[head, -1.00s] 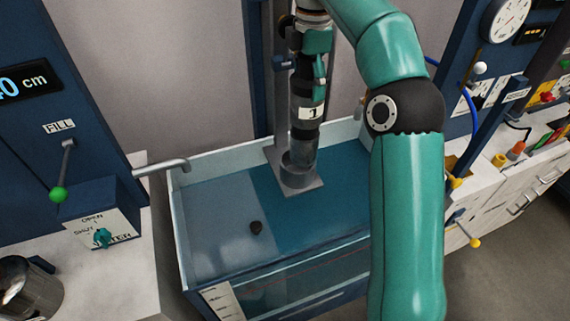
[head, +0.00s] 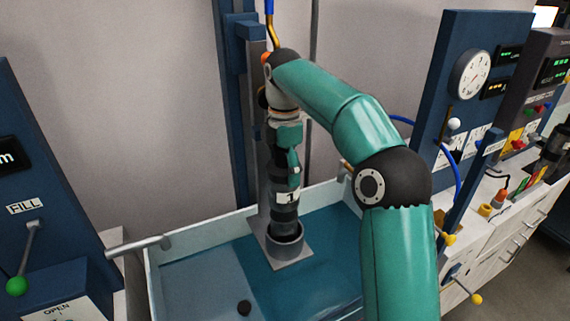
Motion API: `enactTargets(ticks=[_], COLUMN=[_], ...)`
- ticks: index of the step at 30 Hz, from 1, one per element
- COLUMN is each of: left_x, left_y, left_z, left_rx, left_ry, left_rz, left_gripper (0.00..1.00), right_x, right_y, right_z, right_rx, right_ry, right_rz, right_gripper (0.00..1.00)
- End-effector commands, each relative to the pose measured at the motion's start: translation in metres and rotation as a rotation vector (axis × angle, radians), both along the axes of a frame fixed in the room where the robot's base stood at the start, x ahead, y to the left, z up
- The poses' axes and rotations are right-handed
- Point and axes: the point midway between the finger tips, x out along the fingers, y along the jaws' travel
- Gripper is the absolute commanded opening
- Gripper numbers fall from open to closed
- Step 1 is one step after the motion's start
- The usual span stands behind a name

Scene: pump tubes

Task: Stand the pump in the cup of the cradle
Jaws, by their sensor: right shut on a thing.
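The pump (head: 285,214) is a dark upright cylinder with a white label marked 1. My right gripper (head: 289,155) is shut on its upper part, with teal finger parts along its side. The cradle's grey cup (head: 285,250) stands on a pale plate (head: 297,262) in the tank, in front of an upright grey post (head: 265,205). The pump's lower end shows at the cup's mouth and looks to be inside the rim. How deep it sits is hidden by the cup wall. My left gripper is not in view.
The water tank (head: 151,275) has pale walls around the cradle. A grey spout (head: 140,246) reaches over the left rim. A gauge panel (head: 487,50) and a bench (head: 512,215) stand at right.

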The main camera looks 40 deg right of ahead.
Motion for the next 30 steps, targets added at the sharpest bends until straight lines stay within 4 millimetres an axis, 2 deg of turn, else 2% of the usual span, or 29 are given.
enactTargets(ticks=[9, 18, 19, 22, 30], left_x=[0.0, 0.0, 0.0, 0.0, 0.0], left_y=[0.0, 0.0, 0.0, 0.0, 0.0], left_z=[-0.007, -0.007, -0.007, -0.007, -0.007], left_rx=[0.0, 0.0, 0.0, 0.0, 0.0], left_ry=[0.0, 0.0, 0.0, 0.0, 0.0], left_rz=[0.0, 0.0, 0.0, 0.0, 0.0], left_gripper=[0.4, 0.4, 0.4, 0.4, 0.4], right_x=[0.0, 0.001, 0.0, 0.0, 0.0], right_y=[0.0, 0.001, 0.001, 0.001, 0.001], right_z=[-0.029, -0.033, -0.038, -0.038, -0.037], right_rx=[-0.001, -0.001, 0.002, 0.002, 0.001], right_ry=[-0.008, -0.008, 0.003, 0.003, 0.002], right_rz=[-0.002, 0.0, 0.002, 0.002, 0.002], right_gripper=[0.11, 0.11, 0.84, 1.0, 1.0])
